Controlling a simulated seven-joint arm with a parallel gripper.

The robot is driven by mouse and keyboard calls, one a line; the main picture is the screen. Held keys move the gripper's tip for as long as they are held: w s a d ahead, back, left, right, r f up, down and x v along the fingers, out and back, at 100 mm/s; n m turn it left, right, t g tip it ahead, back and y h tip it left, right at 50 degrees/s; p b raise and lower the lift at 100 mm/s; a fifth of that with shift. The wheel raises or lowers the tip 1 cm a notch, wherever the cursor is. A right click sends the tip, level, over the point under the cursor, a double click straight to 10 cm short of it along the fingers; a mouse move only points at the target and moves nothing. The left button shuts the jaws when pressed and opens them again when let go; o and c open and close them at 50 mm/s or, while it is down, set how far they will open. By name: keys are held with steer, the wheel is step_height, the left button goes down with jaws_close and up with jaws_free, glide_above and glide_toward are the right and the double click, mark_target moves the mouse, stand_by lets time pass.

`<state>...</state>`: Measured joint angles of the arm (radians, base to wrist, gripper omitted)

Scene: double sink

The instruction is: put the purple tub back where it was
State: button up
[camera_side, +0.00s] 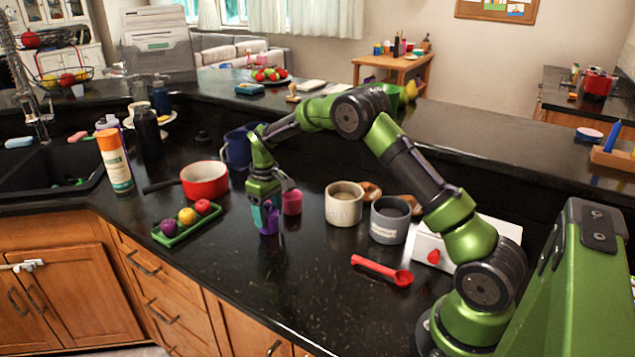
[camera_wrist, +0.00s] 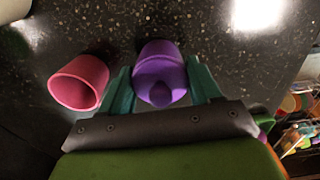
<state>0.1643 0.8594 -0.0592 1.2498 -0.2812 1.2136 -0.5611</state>
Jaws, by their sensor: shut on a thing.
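The purple tub (camera_side: 269,224) is at the middle of the dark counter in the side view, partly hidden by my fingers. In the wrist view the purple tub (camera_wrist: 160,62) sits between my two teal fingers, with a darker purple rounded part towards my palm. My gripper (camera_side: 264,218) points down and is shut on the tub; it also shows in the wrist view (camera_wrist: 160,88). The tub looks upright, at or just above the counter; I cannot tell whether it touches it.
A pink cup (camera_side: 292,203) stands close beside the tub. A green tray (camera_side: 187,224) with toy fruit lies to the left, with a red pot (camera_side: 204,180) behind. A beige mug (camera_side: 344,204) and grey mug (camera_side: 390,220) stand right. A red scoop (camera_side: 382,270) lies in front.

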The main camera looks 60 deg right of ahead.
steer(key=shift+f, duration=0.1)
steer(key=o, duration=1.1)
steer(key=shift+c, duration=0.2)
